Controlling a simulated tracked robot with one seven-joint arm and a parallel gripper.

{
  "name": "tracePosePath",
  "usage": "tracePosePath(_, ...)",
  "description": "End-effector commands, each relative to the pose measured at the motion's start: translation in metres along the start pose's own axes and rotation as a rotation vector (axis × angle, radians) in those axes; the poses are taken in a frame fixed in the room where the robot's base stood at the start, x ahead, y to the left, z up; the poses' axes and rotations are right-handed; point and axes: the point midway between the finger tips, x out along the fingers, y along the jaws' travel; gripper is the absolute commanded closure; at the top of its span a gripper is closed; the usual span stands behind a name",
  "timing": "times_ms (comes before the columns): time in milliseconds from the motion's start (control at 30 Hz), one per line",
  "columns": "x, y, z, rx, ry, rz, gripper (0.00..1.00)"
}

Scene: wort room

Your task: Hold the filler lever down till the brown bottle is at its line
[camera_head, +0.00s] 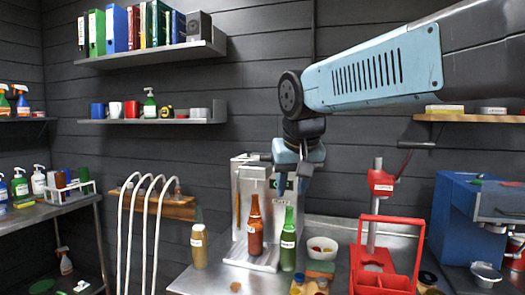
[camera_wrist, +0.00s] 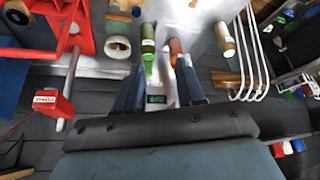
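The filler (camera_head: 238,222) is a pale metal stand with a tray at the back of the steel bench. The brown bottle (camera_head: 255,238) stands upright on its tray; its line and fill level are too small to read. A short grey bar (camera_head: 246,158) at the filler's top left may be the lever; I cannot tell surely. My gripper (camera_head: 296,182) points down by the filler's upper right, above the green bottle (camera_head: 288,250). In the wrist view its two blue fingers (camera_wrist: 158,72) are apart with nothing held. The brown bottle (camera_wrist: 176,50) shows beyond them.
A yellowish bottle (camera_head: 199,248) stands left of the filler. White hoses (camera_head: 141,225) arch at the left. A shelf (camera_head: 150,121) hangs behind.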

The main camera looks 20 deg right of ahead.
Motion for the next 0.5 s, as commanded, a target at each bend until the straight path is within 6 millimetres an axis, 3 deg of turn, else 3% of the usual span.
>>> tracePosePath(100, -0.013, -0.003, -0.042, 0.045, 0.003, 0.029, 0.73)
tracePosePath(367, -0.038, -0.010, -0.128, 0.165, 0.025, 0.102, 0.98)
tracePosePath(500, -0.049, -0.015, -0.171, 0.235, 0.041, 0.143, 1.00)
